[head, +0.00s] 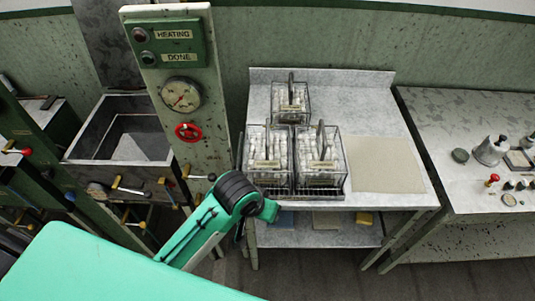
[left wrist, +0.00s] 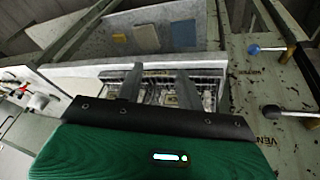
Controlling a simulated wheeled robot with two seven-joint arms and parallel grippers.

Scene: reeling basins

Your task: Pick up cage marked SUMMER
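Three wire cages filled with pale pieces stand on a grey table (head: 360,115): a back cage (head: 290,98), a front left cage (head: 266,158) and a front right cage (head: 320,158). Each has an upright handle. The front cages carry small labels, too small to read, so I cannot tell which is marked SUMMER. My left arm reaches to the table's front left corner. In the left wrist view my left gripper (left wrist: 160,76) has its two dark fingers apart, with nothing held. Wire mesh (left wrist: 158,92) shows behind and between them. My right gripper is not in view.
A control post (head: 195,105) with a gauge and red valve wheel stands left of the cages. A basin (head: 120,140) lies further left. A beige mat (head: 385,165) lies right of the cages. Another bench (head: 460,115) with small items stands at right.

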